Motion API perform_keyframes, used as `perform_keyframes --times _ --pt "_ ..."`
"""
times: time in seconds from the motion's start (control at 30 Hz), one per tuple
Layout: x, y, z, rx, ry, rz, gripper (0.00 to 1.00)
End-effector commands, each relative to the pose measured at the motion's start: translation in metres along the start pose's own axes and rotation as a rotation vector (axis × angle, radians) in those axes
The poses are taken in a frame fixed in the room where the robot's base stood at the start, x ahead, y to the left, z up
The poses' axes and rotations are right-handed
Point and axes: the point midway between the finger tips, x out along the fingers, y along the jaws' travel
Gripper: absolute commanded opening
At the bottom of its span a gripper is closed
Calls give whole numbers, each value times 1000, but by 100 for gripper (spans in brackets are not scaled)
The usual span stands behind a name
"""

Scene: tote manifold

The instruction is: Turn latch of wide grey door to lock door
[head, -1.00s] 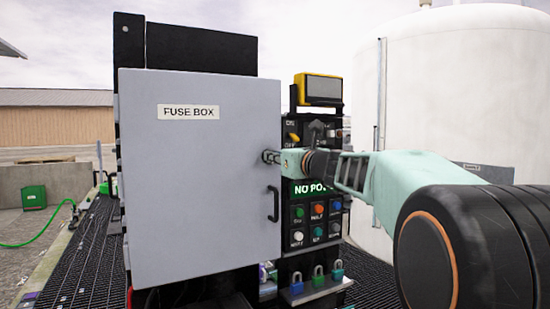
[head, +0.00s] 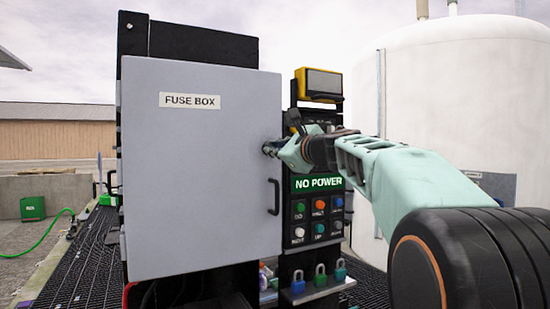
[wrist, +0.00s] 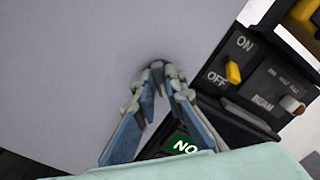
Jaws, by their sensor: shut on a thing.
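The wide grey door (head: 200,190) of the fuse box stands in front of me, with a "FUSE BOX" label near its top. It also fills much of the wrist view (wrist: 75,70). A black handle (head: 273,197) is on its right edge. My gripper (head: 270,149) is at the door's right edge, above that handle. In the wrist view my gripper (wrist: 158,72) has its fingertips together against the door, around a small dark latch (wrist: 169,71). The fingers hide most of the latch. My gripper looks rolled relative to the door.
A control panel with a "NO POWER" sign (head: 317,183), buttons and a yellow-framed box (head: 319,85) stands right of the door. Several padlocks (head: 320,275) hang below. A yellow ON/OFF switch (wrist: 233,72) is close to my gripper. A white tank (head: 450,110) stands behind.

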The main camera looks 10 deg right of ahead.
Motion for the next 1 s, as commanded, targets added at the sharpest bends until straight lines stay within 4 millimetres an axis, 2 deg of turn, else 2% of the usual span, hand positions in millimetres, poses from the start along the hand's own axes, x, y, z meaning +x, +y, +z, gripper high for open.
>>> perform_keyframes --times 0.6,1.0 --pt "0 4 -2 -562 -1 -1 0" --pt "0 4 -1 -769 -1 -1 0"
